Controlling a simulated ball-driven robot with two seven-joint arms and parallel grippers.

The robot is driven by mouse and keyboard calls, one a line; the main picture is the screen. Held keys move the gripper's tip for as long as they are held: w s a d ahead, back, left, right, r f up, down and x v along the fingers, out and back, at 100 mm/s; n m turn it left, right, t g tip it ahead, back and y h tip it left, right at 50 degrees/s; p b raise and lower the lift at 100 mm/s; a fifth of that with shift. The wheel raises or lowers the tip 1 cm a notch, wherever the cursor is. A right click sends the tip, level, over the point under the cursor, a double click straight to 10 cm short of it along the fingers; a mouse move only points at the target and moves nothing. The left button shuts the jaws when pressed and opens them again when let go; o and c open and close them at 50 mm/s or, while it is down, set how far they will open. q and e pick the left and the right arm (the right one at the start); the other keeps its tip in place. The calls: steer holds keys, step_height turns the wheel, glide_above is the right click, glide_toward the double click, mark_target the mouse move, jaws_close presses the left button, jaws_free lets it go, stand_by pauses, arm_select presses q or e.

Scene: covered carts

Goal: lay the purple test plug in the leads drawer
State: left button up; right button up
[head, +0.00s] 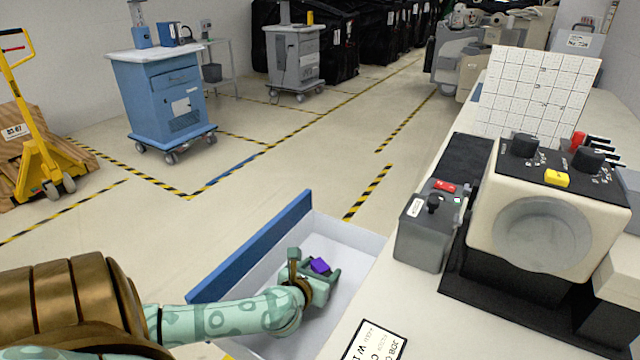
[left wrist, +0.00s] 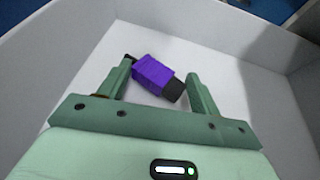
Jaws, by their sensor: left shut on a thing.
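The purple test plug (head: 320,265) is between the fingers of my left gripper (head: 318,275), which is shut on it. In the left wrist view the plug (left wrist: 154,75) lies slantwise between the fingertips of the gripper (left wrist: 158,85), its black end towards the right finger. An open drawer (head: 345,236) with a blue front and pale inside is under and around the gripper. Its pale floor and walls also fill the left wrist view (left wrist: 240,40). Whether the plug touches the drawer floor is unclear. No drawer label shows. My right gripper is not in view.
The bench (head: 400,300) right of the drawer holds a grey switch box (head: 424,240), a cream instrument (head: 560,215) and a white grid board (head: 540,90). A blue cart (head: 165,100) and a yellow pallet jack (head: 40,150) stand on open floor beyond. The drawer is otherwise empty where visible.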

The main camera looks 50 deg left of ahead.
arm_select(q)
steer(key=shift+f, duration=0.35)
steer(key=o, duration=1)
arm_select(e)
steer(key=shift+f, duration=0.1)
arm_select(q)
steer(key=shift+r, duration=0.15)
steer(key=shift+r, duration=0.35)
steer(key=p+v, duration=0.4)
steer(key=v, duration=0.7)
steer(key=shift+s+d+r+p, duration=0.1)
steer(key=shift+s+d+p, duration=0.1)
steer(key=shift+p, duration=0.1)
steer(key=shift+s, duration=0.2)
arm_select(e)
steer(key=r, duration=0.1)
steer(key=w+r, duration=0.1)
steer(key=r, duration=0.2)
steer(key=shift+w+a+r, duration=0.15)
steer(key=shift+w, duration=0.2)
